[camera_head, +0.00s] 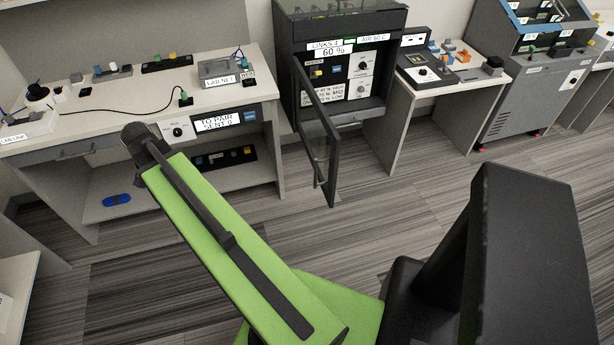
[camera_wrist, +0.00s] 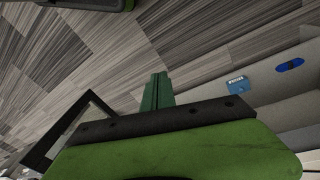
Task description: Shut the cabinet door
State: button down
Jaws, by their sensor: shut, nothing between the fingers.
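The dark cabinet (camera_head: 345,25) stands at the back centre of the head view. Its black-framed glass door (camera_head: 333,160) stands wide open, hinged on the left side and jutting toward me. My gripper (camera_wrist: 157,84) shows in the wrist view as green fingers held together, with nothing between them. A black frame with a pane, which looks like the cabinet door (camera_wrist: 52,150), lies to the left of the fingers and apart from them. In the head view my green arm reaches to the left of the door, and my gripper is not visible there.
A white bench (camera_head: 130,95) with small devices stands left of the cabinet, with a blue object (camera_head: 117,200) on its lower shelf. A desk (camera_head: 455,90) with a control box stands right of the cabinet. The striped floor around the door is clear.

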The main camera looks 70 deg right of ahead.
jog(key=s+d+f+m+g+b, duration=0.1)
jog(key=s+d+m+g+b, duration=0.1)
jog(key=s+d+m, duration=0.8)
jog(key=s+d+f+m+g+b, duration=0.15)
jog(key=s+d+m, duration=0.55)
jog(key=s+d, duration=0.7)
jog(key=s+d+f+b, duration=0.4)
jog(key=d+f+b, duration=0.1)
jog(key=f+b, duration=0.3)
jog(key=shift+s+d+f+b, duration=0.2)
jog(key=shift+d+f+b, duration=0.15)
jog(key=shift+f, duration=0.35)
jog(key=shift+t, duration=0.25)
